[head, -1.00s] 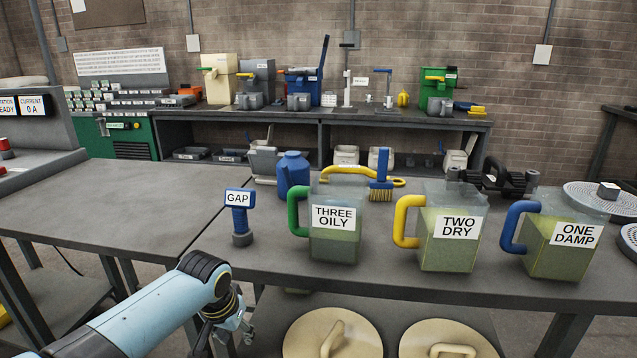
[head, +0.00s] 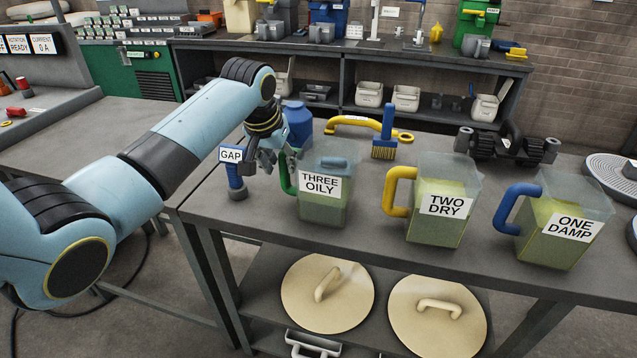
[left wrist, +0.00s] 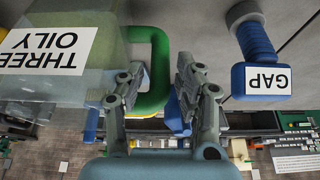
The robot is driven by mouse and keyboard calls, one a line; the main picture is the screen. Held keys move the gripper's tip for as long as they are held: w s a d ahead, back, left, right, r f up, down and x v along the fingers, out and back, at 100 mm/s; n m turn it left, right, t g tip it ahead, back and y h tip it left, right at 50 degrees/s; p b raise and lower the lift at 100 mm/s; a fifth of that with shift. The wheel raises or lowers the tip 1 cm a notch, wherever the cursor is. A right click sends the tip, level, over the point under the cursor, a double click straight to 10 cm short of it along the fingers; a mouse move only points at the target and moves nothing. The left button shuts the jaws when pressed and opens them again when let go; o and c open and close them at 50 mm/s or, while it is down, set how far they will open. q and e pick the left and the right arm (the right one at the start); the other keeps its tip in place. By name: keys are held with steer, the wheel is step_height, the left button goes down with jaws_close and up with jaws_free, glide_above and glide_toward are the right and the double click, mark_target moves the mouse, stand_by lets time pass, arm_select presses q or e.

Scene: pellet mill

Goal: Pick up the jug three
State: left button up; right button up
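The jug labelled "THREE OILY" (head: 327,208) stands upright on the grey table, clear-walled with green contents and a green handle on its left side. Its label is upside down in the left wrist view (left wrist: 50,48). My left gripper (head: 274,164) is at that handle. In the left wrist view the gripper (left wrist: 160,75) has its fingers apart, with the green handle (left wrist: 161,62) between them; contact cannot be told. My right gripper is not in view.
A blue GAP tool (head: 234,170) stands close left of my gripper. A blue flask (head: 298,122) is behind. The TWO DRY jug (head: 443,205) and ONE DAMP jug (head: 567,228) stand to the right. Round lids (head: 345,305) lie on the shelf below.

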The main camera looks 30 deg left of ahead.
mark_target(282, 170)
arm_select(q)
steer(key=x, duration=0.4)
steer(key=shift+s, duration=0.1)
jaws_close()
steer(key=shift+r, duration=0.15)
